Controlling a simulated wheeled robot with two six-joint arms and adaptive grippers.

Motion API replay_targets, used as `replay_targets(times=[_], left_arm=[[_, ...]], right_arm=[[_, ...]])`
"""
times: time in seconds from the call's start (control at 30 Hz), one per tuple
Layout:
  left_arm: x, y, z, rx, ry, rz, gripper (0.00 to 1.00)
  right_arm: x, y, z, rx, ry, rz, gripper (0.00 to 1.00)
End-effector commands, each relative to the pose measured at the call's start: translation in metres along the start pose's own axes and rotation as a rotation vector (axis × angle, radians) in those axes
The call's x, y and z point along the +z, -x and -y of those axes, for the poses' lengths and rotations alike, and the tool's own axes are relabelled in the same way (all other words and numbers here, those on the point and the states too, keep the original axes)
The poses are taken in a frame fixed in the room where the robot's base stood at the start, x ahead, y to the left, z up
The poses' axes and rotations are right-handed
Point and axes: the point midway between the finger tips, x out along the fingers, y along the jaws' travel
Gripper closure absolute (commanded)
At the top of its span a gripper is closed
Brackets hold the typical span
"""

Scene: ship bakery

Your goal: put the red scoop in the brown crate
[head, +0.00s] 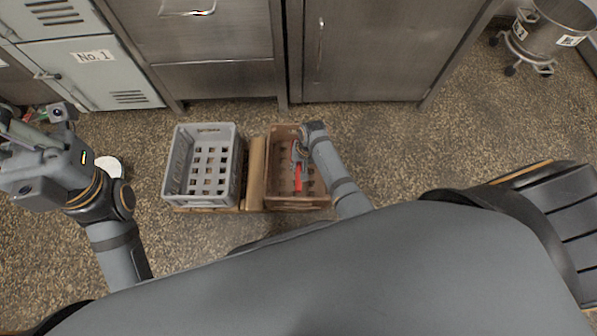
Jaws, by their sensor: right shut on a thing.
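The brown crate (297,204) stands on the floor in front of the steel cabinets, right of the grey crate. The red scoop (298,178) shows within the crate's opening. My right gripper (299,158) reaches over the crate from its right side and is shut on the scoop. I cannot tell whether the scoop touches the crate floor, and part of it is hidden by the gripper. My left gripper (52,116) is at the far left, away from both crates; its fingers are not clear.
A grey slatted crate (176,165) stands left of the brown one, with a brown strip (256,172) between them. Steel cabinets (365,50) close off the back. A white round thing (108,165) lies near my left arm. Floor at right is clear; a wheeled bin (545,35) stands far right.

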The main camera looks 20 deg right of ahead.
Motion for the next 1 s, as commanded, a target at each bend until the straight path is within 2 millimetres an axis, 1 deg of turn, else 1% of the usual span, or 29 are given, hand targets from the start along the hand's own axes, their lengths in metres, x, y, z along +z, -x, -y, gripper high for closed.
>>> replay_targets(times=[0.2,0.23,0.47,0.63,0.67,0.83,1.0], left_arm=[[0.003,0.028,-0.003,-0.001,-0.014,0.002,1.0],[0.003,0.03,-0.004,-0.001,-0.016,0.002,1.0],[0.003,0.026,-0.004,0.0,-0.019,0.002,1.0],[0.003,0.028,-0.004,0.0,-0.019,0.002,1.0],[0.003,0.027,-0.004,0.0,-0.019,0.002,1.0],[0.003,0.027,-0.004,0.0,-0.019,0.002,1.0],[0.003,0.027,-0.004,0.0,-0.019,0.002,1.0]], right_arm=[[-0.001,-0.04,-0.008,0.002,0.0,0.002,1.0],[-0.001,-0.044,-0.009,0.001,0.0,0.002,1.0],[-0.001,-0.042,-0.008,0.0,0.0,0.001,1.0],[-0.001,-0.046,-0.009,0.0,0.0,0.001,1.0],[-0.001,-0.046,-0.009,0.0,0.0,0.001,0.83],[-0.001,-0.046,-0.009,0.0,0.0,0.001,0.6],[-0.001,-0.046,-0.009,0.001,0.0,0.001,0.6]])
